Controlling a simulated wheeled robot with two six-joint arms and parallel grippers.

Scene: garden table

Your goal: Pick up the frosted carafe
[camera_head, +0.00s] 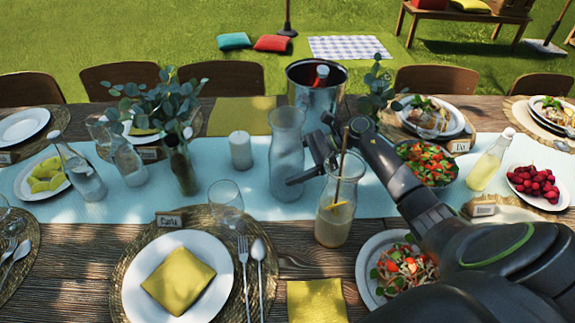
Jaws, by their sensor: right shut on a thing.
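The frosted carafe (286,160) is a tall, cloudy glass vessel with a flared rim, upright over the pale blue table runner near the middle of the table. My right gripper (304,167) reaches in from the right and is shut on the carafe at its body. The near finger shows at the carafe's right side; the far finger is partly hidden. Whether the carafe's base touches the runner is hard to tell. My left gripper is not in view.
A glass pitcher (336,216) of pale drink with a stirrer stands just in front of my right gripper. A metal ice bucket (311,90) stands behind the carafe. A white candle (241,150) and leafy vase (182,168) stand to its left. Salad bowls lie near my arm.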

